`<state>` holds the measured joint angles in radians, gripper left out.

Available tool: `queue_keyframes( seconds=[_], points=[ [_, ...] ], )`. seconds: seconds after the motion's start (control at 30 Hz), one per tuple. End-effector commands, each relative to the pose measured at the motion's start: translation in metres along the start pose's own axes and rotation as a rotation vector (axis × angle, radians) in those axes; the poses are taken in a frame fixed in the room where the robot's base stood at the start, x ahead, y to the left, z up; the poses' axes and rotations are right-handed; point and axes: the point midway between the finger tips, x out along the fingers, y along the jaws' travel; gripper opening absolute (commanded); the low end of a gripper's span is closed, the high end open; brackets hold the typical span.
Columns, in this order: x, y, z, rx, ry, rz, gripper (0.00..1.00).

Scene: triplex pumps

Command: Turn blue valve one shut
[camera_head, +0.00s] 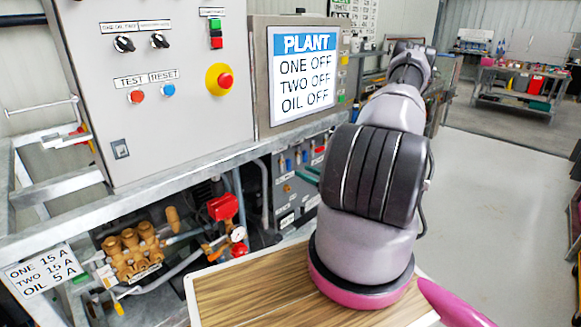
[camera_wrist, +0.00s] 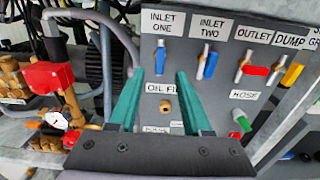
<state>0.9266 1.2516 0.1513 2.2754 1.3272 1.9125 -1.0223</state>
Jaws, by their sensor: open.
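The valve under the INLET ONE label has a blue handle (camera_wrist: 161,62) that stands roughly upright on a grey panel (camera_wrist: 225,90) in the wrist view. My gripper (camera_wrist: 160,75) has two green fingers, spread apart and empty. In the wrist picture the handle lies between the fingertips, toward their upper ends; I cannot tell whether they touch it or how deep the gap is. The INLET TWO valve with its blue handle (camera_wrist: 210,66) is just right of the right finger.
Right of the blue handles are a red OUTLET handle (camera_wrist: 256,70) and a yellow DUMP handle (camera_wrist: 293,73). A green HOSE fitting (camera_wrist: 240,120) is below. A red box (camera_wrist: 48,76) and brass pump parts are left. A PLANT screen (camera_head: 306,68) reads ONE OFF, TWO OFF, OIL OFF.

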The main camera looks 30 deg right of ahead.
Motion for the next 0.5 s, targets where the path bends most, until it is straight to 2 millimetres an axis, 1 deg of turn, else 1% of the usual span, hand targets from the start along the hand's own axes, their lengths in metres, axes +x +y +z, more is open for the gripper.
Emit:
queue_keyframes(
  seconds=[0.03,0.2,0.33,0.5],
  points=[
    [0.012,0.001,0.001,-0.004,-0.002,0.005,0.49],
    [0.044,0.001,0.001,-0.004,-0.002,0.004,0.49],
    [0.061,0.0,0.001,-0.004,-0.001,0.004,0.49],
    [0.073,0.0,0.001,-0.001,0.0,0.002,0.49]
  ],
)
